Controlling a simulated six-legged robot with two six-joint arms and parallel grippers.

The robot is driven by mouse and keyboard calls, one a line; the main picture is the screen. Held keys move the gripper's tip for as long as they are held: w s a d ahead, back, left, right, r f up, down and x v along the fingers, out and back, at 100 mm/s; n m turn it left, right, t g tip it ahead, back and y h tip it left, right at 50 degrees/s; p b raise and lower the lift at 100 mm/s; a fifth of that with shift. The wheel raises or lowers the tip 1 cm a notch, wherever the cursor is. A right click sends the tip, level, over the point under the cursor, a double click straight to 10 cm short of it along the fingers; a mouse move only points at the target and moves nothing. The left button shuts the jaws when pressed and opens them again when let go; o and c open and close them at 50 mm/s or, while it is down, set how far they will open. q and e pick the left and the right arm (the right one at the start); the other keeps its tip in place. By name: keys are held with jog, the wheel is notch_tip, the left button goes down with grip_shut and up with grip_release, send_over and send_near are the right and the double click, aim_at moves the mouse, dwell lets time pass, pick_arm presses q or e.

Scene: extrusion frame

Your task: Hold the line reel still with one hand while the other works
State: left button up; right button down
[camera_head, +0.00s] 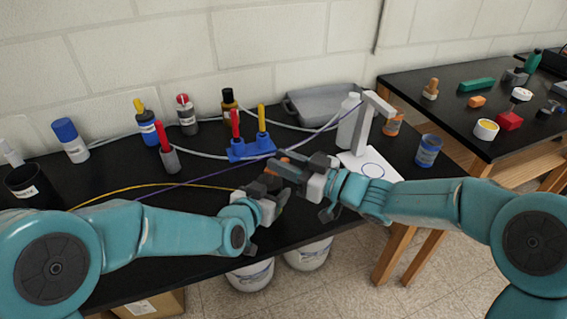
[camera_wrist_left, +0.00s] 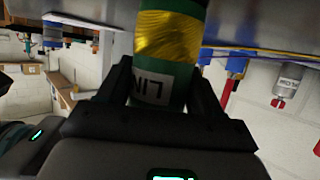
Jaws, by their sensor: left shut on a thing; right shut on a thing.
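The line reel (camera_wrist_left: 172,38) shows in the left wrist view as a green cylinder with a yellow wound band and a white label reading "LIN". My left gripper (camera_wrist_left: 160,88) is shut around it, one finger on each side. In the head view my left gripper (camera_head: 268,190) is at the table's front edge, and the reel is mostly hidden there. My right gripper (camera_head: 290,170) is just above and right of the left one, close to it. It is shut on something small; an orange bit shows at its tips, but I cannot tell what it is.
A yellow line (camera_head: 150,186) and a purple line (camera_head: 210,175) cross the black table (camera_head: 110,170). A blue jar (camera_head: 428,152) is at the right.

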jog(key=n+g+y, duration=0.1)
jog(key=g, duration=0.1)
jog(key=w+n+g+y, duration=0.1)
jog(key=n+g, duration=0.1)
jog(key=g, duration=0.1)
jog(key=n+g+y, duration=0.1)
jog(key=n+g, duration=0.1)
jog(key=shift+w+d+g, duration=0.1)
jog(key=shift+w+g, duration=0.25)
jog(key=shift+g, duration=0.05)
jog(key=shift+n, duration=0.3)
jog(key=c, duration=1)
grip_release()
jog(key=shift+c, duration=0.2)
jog(key=s+d, duration=0.1)
jog(key=d, duration=1.1)
jog(key=shift+s, duration=0.25)
